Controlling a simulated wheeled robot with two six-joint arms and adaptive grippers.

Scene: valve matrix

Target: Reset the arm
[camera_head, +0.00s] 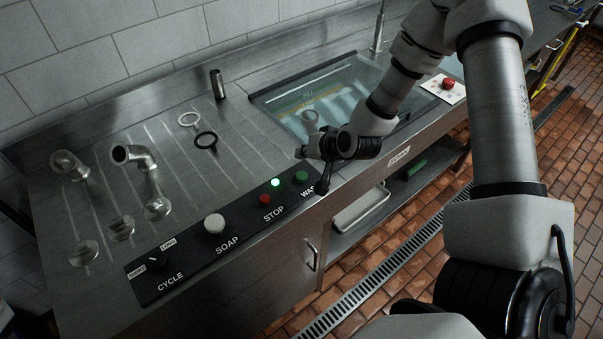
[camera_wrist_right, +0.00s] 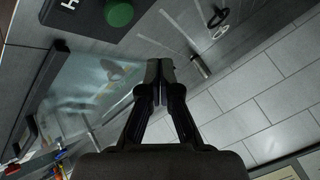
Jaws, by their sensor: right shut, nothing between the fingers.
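My right arm comes in from the upper right in the head view. Its gripper (camera_head: 318,160) is over the front right part of the steel counter, close to the right end of the black control panel (camera_head: 185,262). The wrist view shows the right gripper's fingers (camera_wrist_right: 160,68) together with nothing between them. The green button (camera_head: 301,176) on the panel is just below the gripper and also shows in the wrist view (camera_wrist_right: 119,13). Whether the gripper touches the panel cannot be told. My left gripper is not in view.
The panel also has a white SOAP knob (camera_head: 214,223) and a red STOP button (camera_head: 265,199). A water-filled sink (camera_head: 290,100) is behind the gripper. A red button (camera_head: 448,83) is at the right.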

